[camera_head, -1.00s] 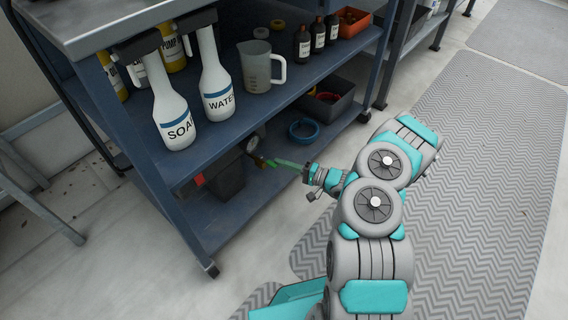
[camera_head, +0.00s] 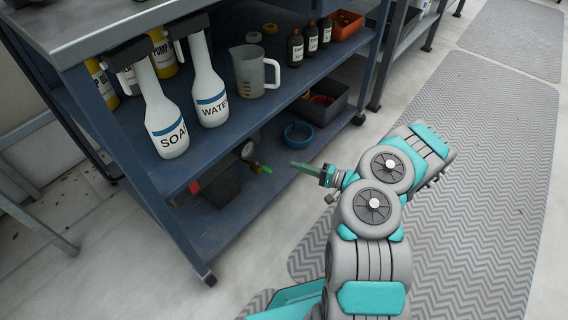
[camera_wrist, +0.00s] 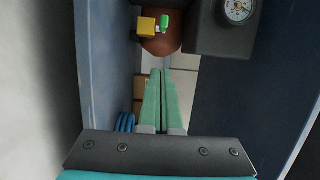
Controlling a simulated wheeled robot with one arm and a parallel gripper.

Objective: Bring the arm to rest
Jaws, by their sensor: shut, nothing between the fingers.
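My arm (camera_head: 372,205) is folded at the lower right of the head view and reaches toward the blue shelf cart. My gripper (camera_head: 293,164) is at the open front of the cart's lower shelf, clear of the things on it. In the wrist view its two green fingers (camera_wrist: 159,72) lie together, with nothing held between them.
The blue cart (camera_head: 235,112) holds spray bottles marked SOAP (camera_head: 168,128) and WATER (camera_head: 210,95) and a measuring jug (camera_head: 252,72). A blue coil (camera_head: 299,135) and a gauge (camera_head: 249,150) are on the lower shelf. The grey mat (camera_head: 470,170) is clear.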

